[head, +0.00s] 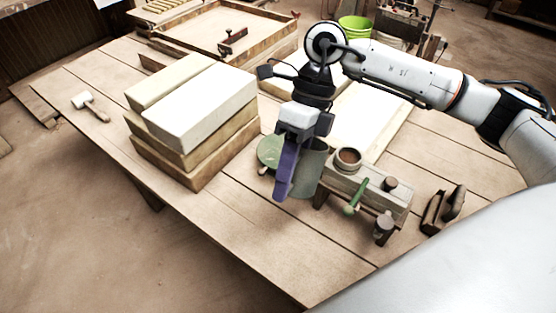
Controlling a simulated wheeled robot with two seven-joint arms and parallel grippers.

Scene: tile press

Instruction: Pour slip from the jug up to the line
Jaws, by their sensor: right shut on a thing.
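My right gripper (298,135) comes down from the upper right over the table and is shut on a purple upright part, which looks like the handle of the grey-green jug (308,172). The purple part covers some of the jug's front. The jug stands at or just above the table, and I cannot tell whether it touches. A round pale green rim or disc (268,152) shows at its left. A small round cup (347,157) with a brown inside sits on a low wooden stand (340,178) to the right. No fill line can be made out. My left gripper is not in view.
A stack of wooden blocks with a white top (205,105) stands left of the jug. A green-handled tool (355,197) leans at the stand's front. A mallet (90,106) lies at the left. The front table planks are clear.

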